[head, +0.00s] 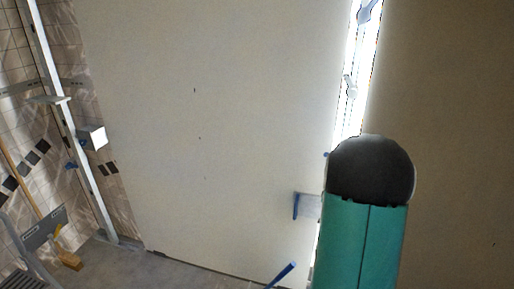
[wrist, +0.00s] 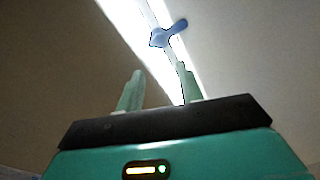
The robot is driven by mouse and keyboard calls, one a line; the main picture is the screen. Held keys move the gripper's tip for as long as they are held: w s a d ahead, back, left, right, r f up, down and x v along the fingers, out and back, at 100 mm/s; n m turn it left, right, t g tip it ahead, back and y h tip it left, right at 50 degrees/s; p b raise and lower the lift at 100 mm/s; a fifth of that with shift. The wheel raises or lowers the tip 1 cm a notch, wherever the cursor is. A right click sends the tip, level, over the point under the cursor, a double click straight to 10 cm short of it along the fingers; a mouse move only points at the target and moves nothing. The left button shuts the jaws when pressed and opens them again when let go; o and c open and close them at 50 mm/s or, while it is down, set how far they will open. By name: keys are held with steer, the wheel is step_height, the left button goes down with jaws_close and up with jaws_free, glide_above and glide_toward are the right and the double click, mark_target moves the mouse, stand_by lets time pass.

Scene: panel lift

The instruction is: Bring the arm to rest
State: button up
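My gripper (wrist: 159,70) shows in the wrist view with its two pale green fingers apart and nothing held between them. Beyond the fingertips is a blue lever (wrist: 168,34) on a bright strip; it is apart from the fingers as far as I can see. In the head view my teal arm with its dark rounded cap rises at the lower right, and my gripper cannot be made out there. A large pale panel (head: 215,120) stands upright in the middle of the head view, with its lower edge at or near the grey floor.
A brightly lit vertical gap (head: 352,85) with blue and white fittings runs right of the panel, beside a brown wall (head: 455,130). A metal upright (head: 75,135) stands at left by a tiled wall. A broom (head: 68,258) and grey steps (head: 25,262) are at lower left.

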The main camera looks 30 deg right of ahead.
steer(key=w+a+r+n+y, duration=0.2)
steer(key=a+r+y, duration=0.1)
steer(key=a, duration=0.6)
steer(key=w+a+r+n+g+y, duration=0.1)
steer(key=a+r+n+y, duration=0.15)
steer(key=a, duration=0.65)
steer(key=w+a+r+n+y, duration=0.2)
steer(key=a+y, duration=0.1)
steer(key=a, duration=0.6)
steer(key=s+a+r+n+g+y, duration=0.1)
steer(key=s+a+n+g+y, duration=0.4)
steer(key=s+a, duration=1.3)
steer(key=a+n, duration=0.1)
steer(key=a, duration=0.1)
steer(key=shift+a+r+n, duration=0.15)
steer(key=shift+a+n, duration=0.2)
steer(key=shift+s+d, duration=0.1)
steer(key=shift+d, duration=0.05)
